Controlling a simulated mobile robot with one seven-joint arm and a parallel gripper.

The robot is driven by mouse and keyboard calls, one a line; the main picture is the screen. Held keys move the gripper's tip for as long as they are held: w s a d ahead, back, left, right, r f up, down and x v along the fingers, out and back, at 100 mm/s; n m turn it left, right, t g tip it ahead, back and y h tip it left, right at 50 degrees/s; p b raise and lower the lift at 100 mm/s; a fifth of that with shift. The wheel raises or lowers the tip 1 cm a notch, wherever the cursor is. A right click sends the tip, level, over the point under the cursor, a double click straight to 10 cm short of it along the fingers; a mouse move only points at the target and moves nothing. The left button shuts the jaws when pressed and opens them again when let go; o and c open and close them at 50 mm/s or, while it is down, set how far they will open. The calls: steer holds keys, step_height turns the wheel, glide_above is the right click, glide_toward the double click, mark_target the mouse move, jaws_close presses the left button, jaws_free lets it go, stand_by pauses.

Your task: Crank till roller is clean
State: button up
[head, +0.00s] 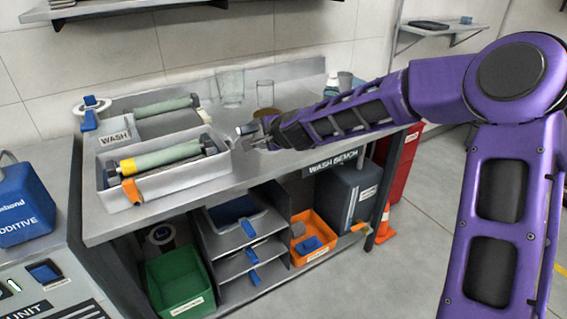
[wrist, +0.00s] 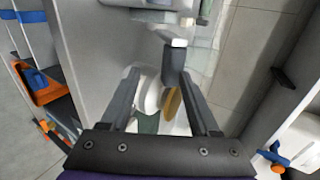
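The front tray (head: 165,188) on the wash bench holds a grey-green roller (head: 168,157) with a yellow band at its left end. An orange part (head: 127,191) sits at the tray's front left. My gripper (head: 258,136) is just right of this tray, above the bench. In the wrist view my gripper (wrist: 158,74) has its fingers spread apart. A dark, pale-tipped piece (wrist: 177,60), possibly the crank handle, shows near the right fingertip. I cannot tell whether they touch. It seems to be the pale-ended piece (head: 246,128) by my gripper in the head view.
A second tray with a green roller (head: 165,107) stands behind, marked WASH. Glass beakers (head: 231,86) and a small bottle (head: 331,84) stand at the bench's back. Below are a green bin (head: 180,284) and an orange bin (head: 313,238). Bare bench top lies right of the front tray.

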steer(key=s+d+f+p, duration=0.1)
steer(key=s+d, duration=0.6)
steer(key=s, duration=0.4)
steer(key=shift+s+d, duration=0.15)
stand_by(0.9)
stand_by(0.4)
steer(key=v, duration=1.1)
steer(key=shift+s+d+r+p, duration=0.15)
steer(key=shift+s+d+p, duration=0.1)
steer(key=shift+s+p, duration=0.05)
steer(key=shift+s+r, duration=0.1)
stand_by(1.2)
